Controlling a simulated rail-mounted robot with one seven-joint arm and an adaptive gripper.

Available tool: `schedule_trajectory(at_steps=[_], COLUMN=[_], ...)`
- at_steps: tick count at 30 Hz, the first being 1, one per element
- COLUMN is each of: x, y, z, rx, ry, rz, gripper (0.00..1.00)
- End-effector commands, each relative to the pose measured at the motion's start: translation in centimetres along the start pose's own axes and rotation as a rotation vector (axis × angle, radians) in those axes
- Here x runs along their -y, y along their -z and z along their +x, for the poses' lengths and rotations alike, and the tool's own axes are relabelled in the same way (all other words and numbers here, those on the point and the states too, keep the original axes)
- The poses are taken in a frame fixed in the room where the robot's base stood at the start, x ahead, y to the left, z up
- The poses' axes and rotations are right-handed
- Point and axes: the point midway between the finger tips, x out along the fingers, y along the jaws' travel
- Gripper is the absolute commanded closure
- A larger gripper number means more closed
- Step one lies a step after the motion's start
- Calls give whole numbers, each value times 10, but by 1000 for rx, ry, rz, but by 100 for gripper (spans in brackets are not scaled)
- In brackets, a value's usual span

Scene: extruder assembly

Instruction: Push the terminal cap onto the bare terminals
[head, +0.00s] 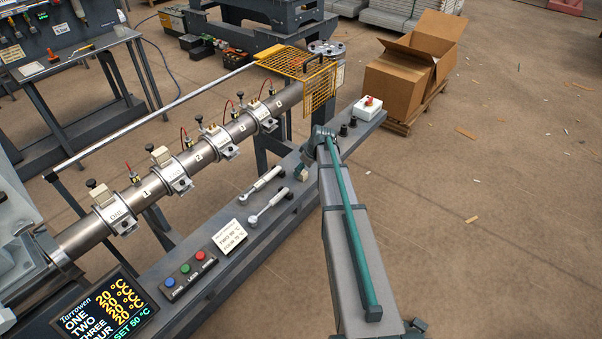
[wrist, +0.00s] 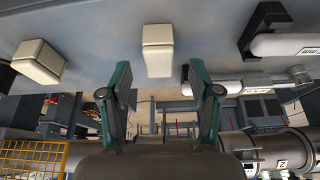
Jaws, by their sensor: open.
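In the wrist view, a pale cream block that looks like a terminal cap (wrist: 157,50) sits on the grey ledge, seen upside down, between and beyond my fingertips. My gripper (wrist: 160,88) is open, its teal fingers spread on either side, with nothing visible between them. A second cream block (wrist: 38,62) sits on the ledge to the left. In the head view, my arm hides most of the gripper and that part of the ledge. I cannot clearly make out bare terminals.
Two silver-handled tools (head: 268,206) lie on the ledge, left of my arm. A button box (head: 188,274) and lit display (head: 105,308) are nearer. A yellow mesh guard (head: 318,85) stands at the barrel's far end. A cardboard box (head: 400,80) stands beyond the ledge. The floor at right is mostly clear.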

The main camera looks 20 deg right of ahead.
Motion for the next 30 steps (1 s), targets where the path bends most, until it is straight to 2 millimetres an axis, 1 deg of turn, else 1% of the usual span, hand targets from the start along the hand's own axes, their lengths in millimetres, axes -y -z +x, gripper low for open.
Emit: schedule_trajectory(at_steps=[4,8,15,16,27,30], x=[-2,-1,-1,-1,-1,-1], y=[2,2,1,1,1,1], z=[19,32,35,35,35,35], rx=[2,1,0,0,0,0], ry=[2,1,0,0,0,0], rz=[0,-1,0,0,0,0], gripper=[38,38,38,39,100,100])
